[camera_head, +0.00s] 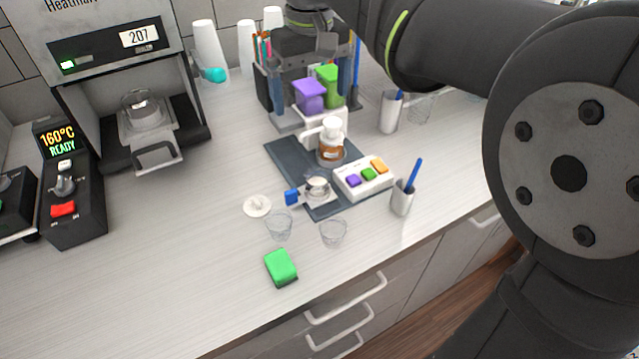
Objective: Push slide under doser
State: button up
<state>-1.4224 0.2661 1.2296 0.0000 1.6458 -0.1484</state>
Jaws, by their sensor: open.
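The slide (318,198) is a small pale carriage with a blue handle (292,197) at its left, near the front end of a dark base plate (290,157). A small cup (317,184) with pale contents sits on it. The doser (331,128) is a white holder with a brown-filled clear container (331,153), behind the slide; the slide is in front of it, not beneath. My gripper (310,58) is at the top centre, open, behind and above the doser and well apart from the slide handle. Its fingertips are hard to make out against the dark rack.
A button panel (362,180) stands right of the slide. Purple (310,95) and green (328,82) blocks stand behind the doser. Clear cups (279,226) (333,233), a white disc (257,206) and a green sponge (281,266) lie in front. The counter's left middle is clear.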

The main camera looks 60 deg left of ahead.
jog(key=shift+r, duration=0.25)
jog(key=shift+c, duration=0.4)
jog(key=c, duration=1.4)
jog(key=n, duration=1.8)
send_near(291, 191)
notch_tip(291, 191, down, 10)
jog(key=shift+f, duration=0.1)
grip_shut()
